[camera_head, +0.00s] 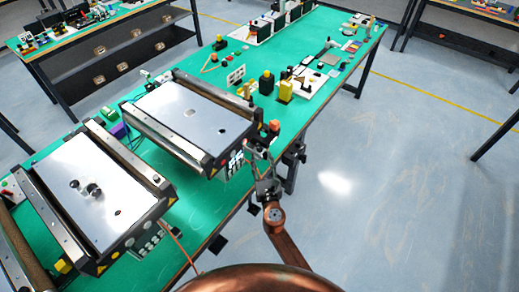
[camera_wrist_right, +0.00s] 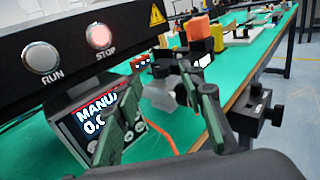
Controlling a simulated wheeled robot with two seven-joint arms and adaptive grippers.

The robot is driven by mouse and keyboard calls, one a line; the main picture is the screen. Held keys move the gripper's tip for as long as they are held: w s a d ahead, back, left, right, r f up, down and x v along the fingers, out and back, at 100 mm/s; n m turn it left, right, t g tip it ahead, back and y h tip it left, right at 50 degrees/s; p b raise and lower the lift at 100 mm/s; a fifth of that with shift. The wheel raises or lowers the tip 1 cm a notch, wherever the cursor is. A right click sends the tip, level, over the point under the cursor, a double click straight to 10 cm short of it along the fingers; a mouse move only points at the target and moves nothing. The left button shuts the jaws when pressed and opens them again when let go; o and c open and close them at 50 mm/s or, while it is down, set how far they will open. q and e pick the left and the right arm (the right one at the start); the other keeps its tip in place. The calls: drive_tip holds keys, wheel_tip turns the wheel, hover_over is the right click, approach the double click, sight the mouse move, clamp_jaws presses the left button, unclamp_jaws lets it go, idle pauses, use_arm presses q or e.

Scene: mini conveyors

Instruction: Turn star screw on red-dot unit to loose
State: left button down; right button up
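Two conveyor units with pale plates stand on a green bench in the head view: a nearer left one (camera_head: 72,208) and a farther right one (camera_head: 190,108). Small dark knobs (camera_head: 93,189) sit on the left plate. I cannot tell which unit bears the red dot, or clearly make out a star screw. My right gripper (camera_head: 260,160) is just off the front right corner of the right unit. In the wrist view its fingers (camera_wrist_right: 165,115) are apart with nothing between them, below a dark panel (camera_wrist_right: 75,40) with RUN and red-lit STOP buttons. My left gripper is out of view.
A display box (camera_wrist_right: 92,120) reading MANU hangs below the panel, close to one finger. An orange cable (camera_wrist_right: 165,138) runs behind the fingers. A yellow block (camera_head: 286,90), a black block (camera_head: 266,83) and small parts stand farther along the bench. Floor is clear to the right.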

sight(260, 151)
drive_tip(key=w, duration=0.4)
drive_tip(key=w+a+b, duration=0.1)
drive_tip(key=shift+w+f, duration=0.1)
drive_tip(key=shift+w, duration=0.3)
drive_tip(key=shift+c, duration=0.3)
clamp_jaws()
